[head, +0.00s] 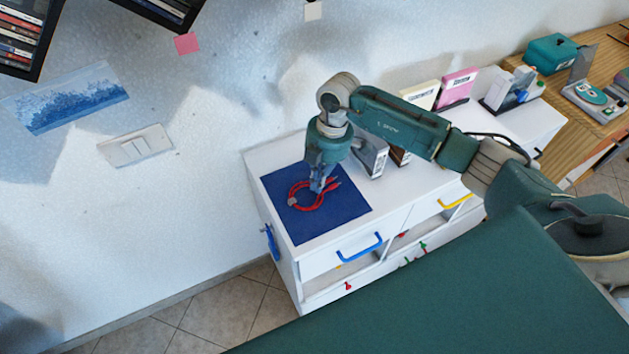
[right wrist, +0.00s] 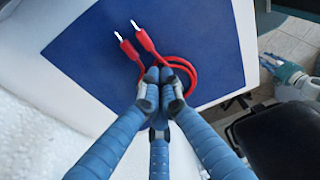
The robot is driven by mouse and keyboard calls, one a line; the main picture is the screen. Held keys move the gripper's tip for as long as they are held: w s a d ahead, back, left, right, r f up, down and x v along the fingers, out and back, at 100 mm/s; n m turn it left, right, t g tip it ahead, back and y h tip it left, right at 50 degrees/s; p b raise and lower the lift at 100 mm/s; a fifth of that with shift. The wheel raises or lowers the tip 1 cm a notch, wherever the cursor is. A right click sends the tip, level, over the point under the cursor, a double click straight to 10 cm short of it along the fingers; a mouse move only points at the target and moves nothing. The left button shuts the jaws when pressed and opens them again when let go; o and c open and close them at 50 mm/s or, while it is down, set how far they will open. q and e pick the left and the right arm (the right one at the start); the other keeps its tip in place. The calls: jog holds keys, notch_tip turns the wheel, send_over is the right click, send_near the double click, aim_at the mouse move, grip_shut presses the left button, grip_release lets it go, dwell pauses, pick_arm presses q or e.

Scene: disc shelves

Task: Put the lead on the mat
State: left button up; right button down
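The lead (head: 309,198) is a red cable bent in a loop, with two plug ends. It is over the blue mat (head: 343,213) on the white cabinet top; I cannot tell whether it rests on the mat or hangs just above it. My right gripper (head: 317,188) points down at the lead. In the right wrist view the right gripper's fingertips (right wrist: 161,80) are together on the lead (right wrist: 183,65), with the plugs beyond them and part of the cable hidden. The mat (right wrist: 85,60) lies beneath.
Small upright boxes stand behind the gripper on the cabinet (head: 263,157). White and pink boxes (head: 458,86) stand farther right. A blue handle (head: 358,253) sticks out in front. A wooden table (head: 600,65) with a teal box (head: 551,51) is at the far right.

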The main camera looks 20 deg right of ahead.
aim_at(325, 186)
jog(key=shift+d+r, duration=0.1)
jog(key=shift+r, duration=0.45)
jog(key=shift+w+d+r, duration=0.1)
jog(key=shift+r, duration=0.05)
pick_arm(q)
jog(key=shift+d+r, duration=0.1)
jog(key=shift+r, duration=0.3)
pick_arm(e)
notch_tip(325, 186, up, 11)
jog(key=d, duration=0.1)
jog(key=shift+d+f, duration=0.2)
jog(key=shift+d, duration=0.1)
